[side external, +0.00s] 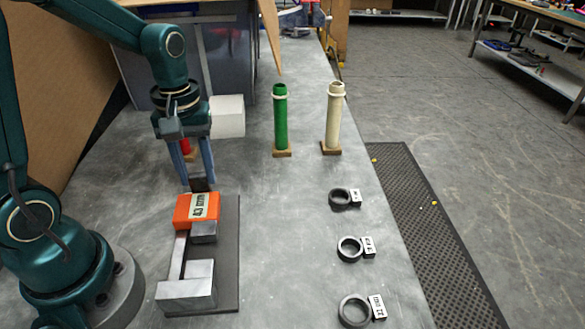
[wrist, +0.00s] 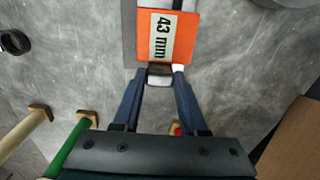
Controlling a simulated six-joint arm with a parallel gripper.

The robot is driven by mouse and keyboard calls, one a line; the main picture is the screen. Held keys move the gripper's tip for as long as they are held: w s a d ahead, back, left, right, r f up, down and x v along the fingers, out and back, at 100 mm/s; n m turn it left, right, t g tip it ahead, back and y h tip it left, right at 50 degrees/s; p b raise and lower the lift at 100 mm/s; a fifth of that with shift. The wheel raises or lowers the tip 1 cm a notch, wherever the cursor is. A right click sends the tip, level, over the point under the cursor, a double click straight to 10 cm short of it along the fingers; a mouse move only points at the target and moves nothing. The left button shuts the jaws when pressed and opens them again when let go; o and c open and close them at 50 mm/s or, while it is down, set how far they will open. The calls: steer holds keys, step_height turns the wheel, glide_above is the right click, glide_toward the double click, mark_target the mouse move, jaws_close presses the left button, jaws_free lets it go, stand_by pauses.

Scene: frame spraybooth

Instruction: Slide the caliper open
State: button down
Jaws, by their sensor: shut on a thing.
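The caliper lies on a dark grey board (side external: 228,265) on the table. Its grey fixed jaw (side external: 187,290) is at the near end. An orange slider (side external: 190,210), labelled "43 mm", sits on the bar farther back, with a grey jaw block (side external: 204,233) on its near side. A gap shows between the two jaws. In the wrist view the orange slider (wrist: 168,38) is at the top centre. My gripper (side external: 199,180) points down at the slider's far end. It is shut on a small grey handle (wrist: 160,77) there; the fingertips partly hide it.
Several dark rings with white tags (side external: 350,249) lie in a row to the right. A green tube (side external: 281,120) and a cream tube (side external: 333,118) stand upright on small bases behind. A white block (side external: 228,116) shows beside my wrist. The table between caliper and rings is clear.

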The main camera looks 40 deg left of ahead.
steer(key=shift+w, duration=0.1)
stand_by(0.4)
steer(key=shift+w+a, duration=0.1)
steer(key=shift+a, duration=0.05)
steer(key=shift+c, duration=2.2)
jaws_free()
steer(key=shift+r, duration=2.6)
